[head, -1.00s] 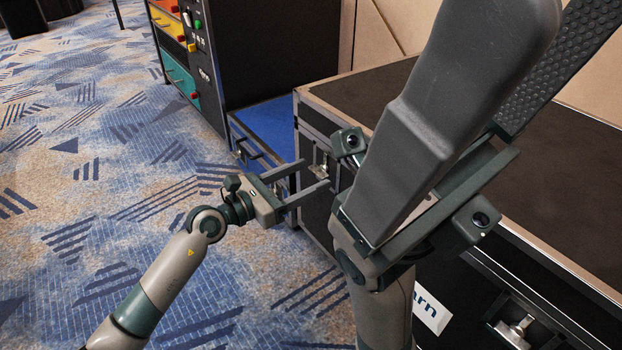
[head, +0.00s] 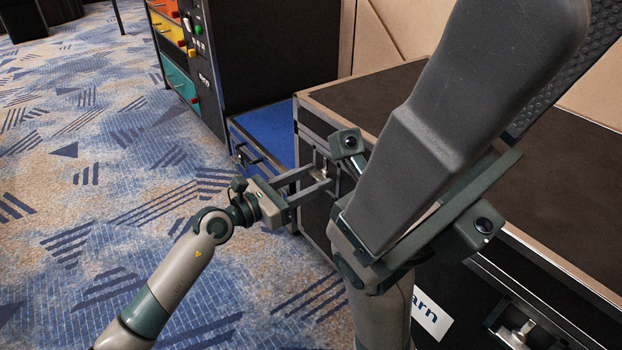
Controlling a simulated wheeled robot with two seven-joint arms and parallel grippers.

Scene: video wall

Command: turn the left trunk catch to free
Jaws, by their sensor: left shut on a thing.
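The trunk (head: 375,92) is a black case with metal edges at the right. Its left catch (head: 321,158) is a small metal piece on the end face, partly hidden by my fingers. My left gripper (head: 324,174) reaches in from the left with its fingertips at this catch and is shut on it. How far the catch is turned cannot be made out. My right gripper (head: 535,70) looms close to the camera, its fingers apart, with a ribbed pad showing; its tips run past the top edge. It hides part of the trunk.
Another metal catch (head: 518,334) is on the trunk's front at lower right. A blue-topped box (head: 265,128) stands just behind the trunk's left end. A black cabinet with coloured drawers (head: 180,80) stands further back. The carpet (head: 100,200) at left is clear.

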